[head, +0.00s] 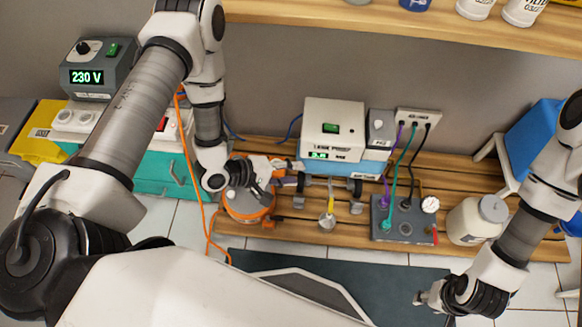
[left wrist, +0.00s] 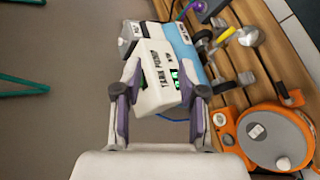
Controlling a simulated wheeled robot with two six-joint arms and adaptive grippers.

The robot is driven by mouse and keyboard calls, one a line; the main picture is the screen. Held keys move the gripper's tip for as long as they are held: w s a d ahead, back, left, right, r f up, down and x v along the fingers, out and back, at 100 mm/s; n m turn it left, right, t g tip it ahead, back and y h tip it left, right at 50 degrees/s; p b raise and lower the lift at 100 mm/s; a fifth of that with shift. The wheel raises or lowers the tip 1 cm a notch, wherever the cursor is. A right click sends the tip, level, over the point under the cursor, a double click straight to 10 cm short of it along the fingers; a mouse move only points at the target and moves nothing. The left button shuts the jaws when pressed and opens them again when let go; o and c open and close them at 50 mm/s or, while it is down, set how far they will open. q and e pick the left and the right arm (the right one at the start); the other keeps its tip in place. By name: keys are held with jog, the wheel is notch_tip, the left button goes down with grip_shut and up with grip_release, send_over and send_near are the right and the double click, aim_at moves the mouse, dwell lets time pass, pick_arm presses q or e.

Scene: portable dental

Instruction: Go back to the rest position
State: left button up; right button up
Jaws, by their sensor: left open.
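My left gripper (head: 290,172) is in the middle of the head view, just left of the white tank-pump box (head: 333,122) and above the orange round device (head: 248,202). In the left wrist view its two purple-grey fingers (left wrist: 160,100) are apart with nothing held between them. The white box (left wrist: 157,72) shows beyond and between the fingers; I see no clear contact. My right gripper (head: 428,300) is at the lower right of the head view, over the dark mat's right end. Its fingers are too small to judge.
A slatted wooden bench (head: 300,229) holds the devices, a grey hose panel (head: 404,220) and a white jar (head: 476,220). A 230 V unit (head: 94,76) stands at the left. A wooden shelf (head: 400,27) with bottles crosses the top. An orange cable (head: 188,150) hangs by my left arm.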

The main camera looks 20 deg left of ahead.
dwell(0.4)
pick_arm(q)
jog(key=s+a+f+m+g+y, duration=0.2)
jog(key=s+a+m+g+y, duration=0.25)
jog(key=s, duration=0.45)
jog(key=s+a+f+m+g+y, duration=0.25)
jog(key=s+a+m+y, duration=0.25)
jog(key=s, duration=0.3)
notch_tip(320, 180, up, 17)
jog(key=m+p, duration=0.1)
jog(key=p, duration=1.5)
jog(key=shift+g+p, duration=0.3)
jog(key=shift+p, duration=0.1)
